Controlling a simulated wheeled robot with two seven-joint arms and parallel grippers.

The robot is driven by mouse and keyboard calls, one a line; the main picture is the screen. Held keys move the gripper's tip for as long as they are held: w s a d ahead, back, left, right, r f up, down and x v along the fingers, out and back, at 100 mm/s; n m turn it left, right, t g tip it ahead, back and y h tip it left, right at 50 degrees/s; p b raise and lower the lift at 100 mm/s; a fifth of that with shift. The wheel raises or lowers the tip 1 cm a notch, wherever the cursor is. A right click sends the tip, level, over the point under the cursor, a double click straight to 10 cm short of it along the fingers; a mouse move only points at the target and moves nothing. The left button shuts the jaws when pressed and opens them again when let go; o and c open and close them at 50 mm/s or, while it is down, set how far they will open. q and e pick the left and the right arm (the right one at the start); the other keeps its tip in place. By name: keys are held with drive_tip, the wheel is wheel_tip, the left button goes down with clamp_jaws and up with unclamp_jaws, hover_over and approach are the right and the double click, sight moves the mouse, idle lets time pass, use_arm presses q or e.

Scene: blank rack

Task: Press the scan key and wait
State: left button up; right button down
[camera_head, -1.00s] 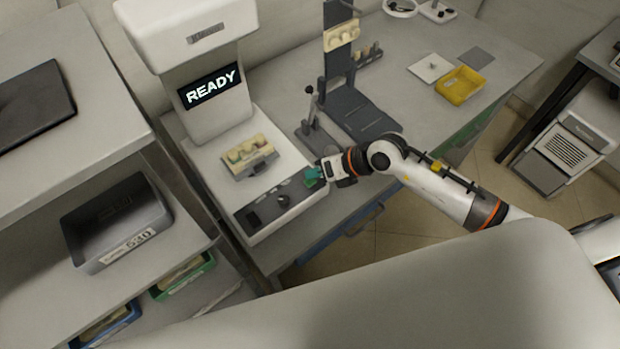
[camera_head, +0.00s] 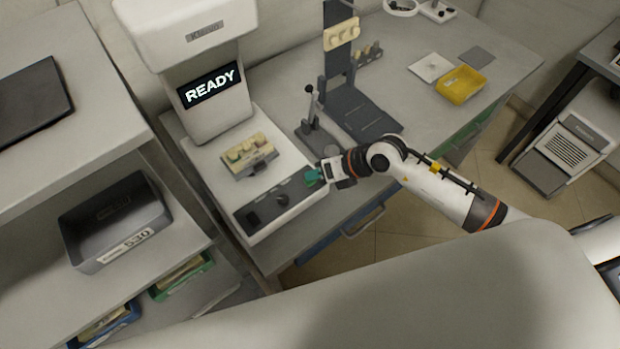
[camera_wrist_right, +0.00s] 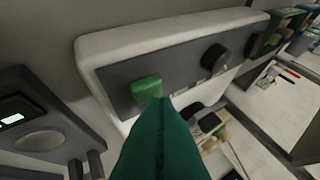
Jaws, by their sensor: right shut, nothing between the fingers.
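The white scanner (camera_head: 199,107) stands on the bench at the left, with its screen (camera_head: 209,86) reading READY. A cream toothed piece in a grey holder (camera_head: 249,157) sits on its bed. The scan key is a green button (camera_wrist_right: 146,88) at one end of the dark front panel (camera_wrist_right: 185,70). My right gripper (camera_head: 314,176) is at the right end of that panel. In the right wrist view its green fingers (camera_wrist_right: 160,107) are shut and empty, with the tips right at the button's lower edge. I cannot tell whether they touch it. My left gripper is not in view.
A black knob (camera_wrist_right: 214,58) sits beside the button on the panel. A lever press (camera_head: 312,125) and a dark stand (camera_head: 362,112) are just behind my right arm. A yellow tray (camera_head: 460,85) lies farther right. A shelf with a grey bin (camera_head: 117,222) is at the left.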

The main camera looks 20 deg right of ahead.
sight(316, 181)
drive_tip(key=shift+f+b, duration=0.3)
drive_tip(key=shift+f, duration=0.15)
idle(0.6)
drive_tip(key=shift+r, duration=0.1)
drive_tip(key=shift+r+p, duration=0.8)
drive_tip(key=shift+p, duration=0.05)
wheel_tip(316, 181, up, 5)
drive_tip(key=p, duration=0.4)
drive_tip(key=shift+p, duration=0.4)
idle(0.4)
